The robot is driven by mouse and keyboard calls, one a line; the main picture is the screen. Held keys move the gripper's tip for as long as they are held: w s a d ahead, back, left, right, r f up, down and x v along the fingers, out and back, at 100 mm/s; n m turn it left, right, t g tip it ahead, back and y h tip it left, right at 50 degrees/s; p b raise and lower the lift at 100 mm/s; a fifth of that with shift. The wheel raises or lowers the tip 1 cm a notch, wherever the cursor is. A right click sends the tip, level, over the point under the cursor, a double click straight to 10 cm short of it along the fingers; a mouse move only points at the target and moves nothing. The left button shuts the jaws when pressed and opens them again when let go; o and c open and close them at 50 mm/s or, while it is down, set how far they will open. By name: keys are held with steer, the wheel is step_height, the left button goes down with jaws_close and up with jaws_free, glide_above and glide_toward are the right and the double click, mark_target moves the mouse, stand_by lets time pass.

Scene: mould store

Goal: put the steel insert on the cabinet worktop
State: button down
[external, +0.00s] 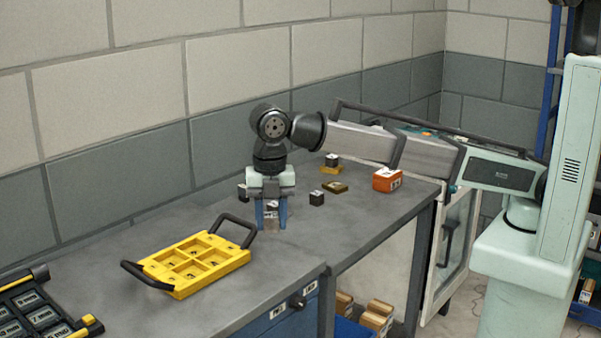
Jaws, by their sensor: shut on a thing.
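My gripper (271,214) points straight down, its blue fingers shut on a small grey block with a pale label, which looks like the steel insert (271,222). The block is low, at or just above the grey top; I cannot tell if it touches. The fingers hide its sides. The cabinet worktop (225,312) is the grey surface at the front left, above blue drawers (280,318). A grey bench top (375,212) adjoins it at the right.
A yellow compartment tray (185,285) with black handles lies left of my gripper. Small dark blocks (317,198) stand nearby, one behind on a yellow piece (331,169). A brass-coloured plate (335,187) and an orange box (387,180) lie right. A black labelled case (38,312) is front left.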

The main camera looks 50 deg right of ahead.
mark_target(273, 271)
step_height(273, 271, down, 10)
steer(key=shift+r, duration=0.15)
stand_by(0.4)
steer(key=c, duration=0.7)
jaws_free()
step_height(273, 271, up, 12)
stand_by(0.5)
